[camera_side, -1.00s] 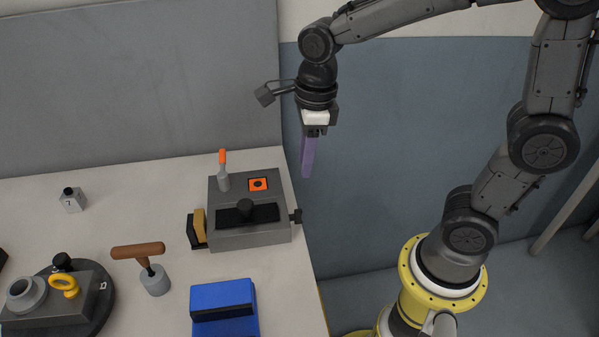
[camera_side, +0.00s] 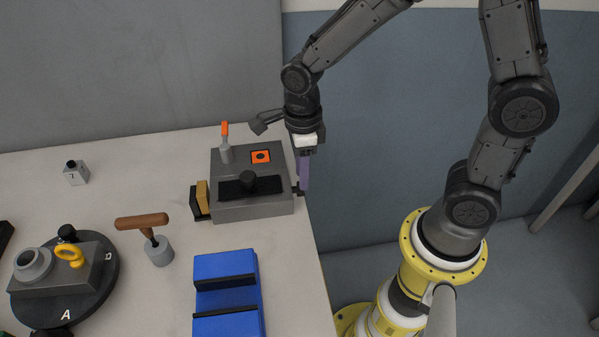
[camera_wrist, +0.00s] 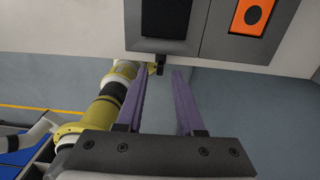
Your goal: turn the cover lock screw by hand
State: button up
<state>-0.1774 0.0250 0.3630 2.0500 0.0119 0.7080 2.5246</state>
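My gripper (camera_side: 303,189) hangs fingers down beside that side. In the wrist view its two purple fingers (camera_wrist: 160,76) are apart with nothing held, and the stub lies in line with the gap between them. Contact cannot be told.
An orange-tipped lever (camera_side: 225,140) stands on the box, left of an orange square (camera_side: 261,156). A blue block (camera_side: 226,265), a wooden-handled tool (camera_side: 157,250) and a round dark base (camera_side: 62,318) are on the table (camera_side: 130,195).

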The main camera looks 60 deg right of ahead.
jog(key=shift+f, duration=0.55)
jog(key=shift+f, duration=0.3)
grip_shut()
